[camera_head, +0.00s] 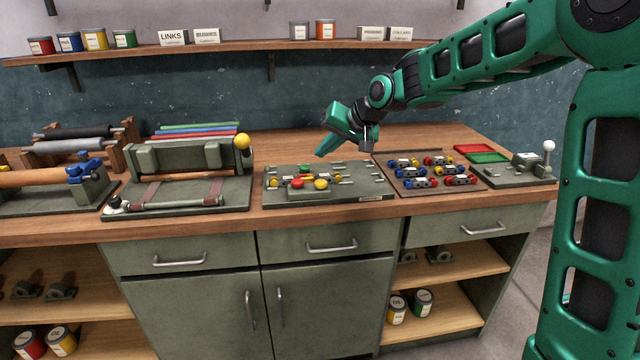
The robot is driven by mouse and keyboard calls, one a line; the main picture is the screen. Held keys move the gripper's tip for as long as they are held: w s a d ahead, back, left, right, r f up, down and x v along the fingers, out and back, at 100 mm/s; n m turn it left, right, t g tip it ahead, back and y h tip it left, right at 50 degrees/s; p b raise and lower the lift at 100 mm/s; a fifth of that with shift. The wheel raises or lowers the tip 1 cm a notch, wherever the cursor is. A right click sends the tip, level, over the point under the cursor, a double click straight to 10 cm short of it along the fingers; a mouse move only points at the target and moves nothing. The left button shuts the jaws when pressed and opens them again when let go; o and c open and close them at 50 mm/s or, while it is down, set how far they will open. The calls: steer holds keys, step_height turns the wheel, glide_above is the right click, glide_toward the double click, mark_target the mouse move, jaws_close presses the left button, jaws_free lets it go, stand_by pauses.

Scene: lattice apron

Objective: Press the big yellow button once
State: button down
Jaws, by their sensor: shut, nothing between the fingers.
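The big yellow button (321,184) sits on a raised block at the front of a grey-green board (352,187) in the middle of the bench. A red button (297,184) is just left of it on the same block. My gripper (322,151) is shut and empty. In the picture it shows above the back of the board, up and slightly right of the yellow button, and apart from it. Its fingers point down and left.
A press-like frame with a yellow knob (242,141) stands left of the board. A tray of coloured parts (440,187) lies to the right, then a lever with a white knob (548,146). A shelf with cans (230,46) runs behind. The space above the board's front is clear.

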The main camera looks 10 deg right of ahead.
mark_target(319, 180)
steer(key=shift+f, duration=2.8)
steer(key=shift+f, duration=0.4)
steer(key=shift+s+f, duration=0.1)
steer(key=shift+f, duration=0.85)
stand_by(0.9)
steer(key=shift+r, duration=1.4)
steer(key=shift+r, duration=2.5)
